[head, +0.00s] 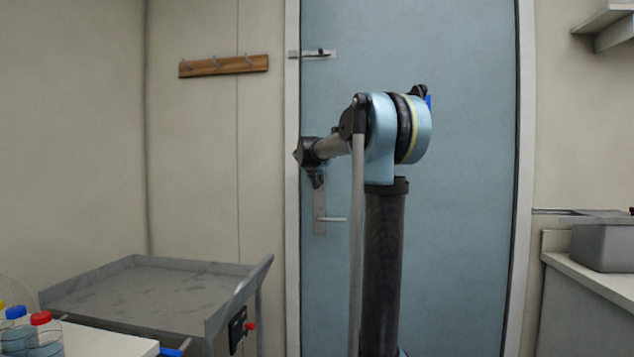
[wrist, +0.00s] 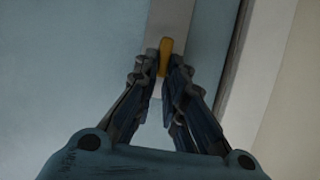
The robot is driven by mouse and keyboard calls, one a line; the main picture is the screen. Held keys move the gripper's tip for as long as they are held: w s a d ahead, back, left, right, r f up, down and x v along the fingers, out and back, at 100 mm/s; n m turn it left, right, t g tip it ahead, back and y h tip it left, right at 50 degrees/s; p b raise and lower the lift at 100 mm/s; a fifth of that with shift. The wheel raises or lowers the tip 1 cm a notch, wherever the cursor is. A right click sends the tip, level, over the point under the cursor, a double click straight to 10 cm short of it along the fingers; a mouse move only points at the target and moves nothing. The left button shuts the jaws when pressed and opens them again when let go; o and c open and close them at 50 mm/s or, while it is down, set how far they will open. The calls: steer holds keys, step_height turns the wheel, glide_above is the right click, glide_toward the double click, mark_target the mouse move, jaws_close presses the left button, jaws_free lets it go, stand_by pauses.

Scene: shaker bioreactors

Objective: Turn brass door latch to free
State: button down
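The brass door latch (wrist: 165,56) is a small upright yellow piece on a pale grey plate (wrist: 172,22) in the wrist view. My gripper (wrist: 164,70) has its fingertips close together, one on each side of the latch, and looks shut on it. Its lower end shows between the fingers. In the head view my gripper (head: 317,178) is at the left edge of the blue door (head: 460,200), just above the grey lever handle (head: 332,219). The brass latch cannot be made out there, behind my gripper. The door looks closed in its frame.
A grey bolt (head: 318,53) sits higher on the door's left edge. A wooden hook rail (head: 224,66) hangs on the left wall. A grey cart (head: 150,290) stands at lower left, near bottles with coloured caps (head: 40,318). A counter with a grey bin (head: 603,248) is at right.

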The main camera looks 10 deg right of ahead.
steer(key=shift+a, duration=0.1)
steer(key=n+h, duration=0.2)
steer(key=n, duration=0.1)
steer(key=a+f+n+h, duration=0.1)
steer(key=n+h, duration=0.1)
steer(key=n, duration=0.1)
steer(key=a+n+h, duration=0.1)
steer(key=n, duration=0.2)
steer(key=shift+w+a+f+h, duration=0.2)
steer(key=shift+w+f+h, duration=0.1)
steer(key=shift+w+h, duration=0.1)
steer(key=n, duration=0.2)
steer(key=f+n+t+h, duration=0.1)
steer(key=n, duration=0.1)
steer(key=shift+a+f+h, duration=0.1)
steer(key=shift+h, duration=0.2)
steer(key=shift+n, duration=0.4)
stand_by(0.3)
steer(key=c, duration=1.7)
jaws_free()
steer(key=shift+o, duration=0.2)
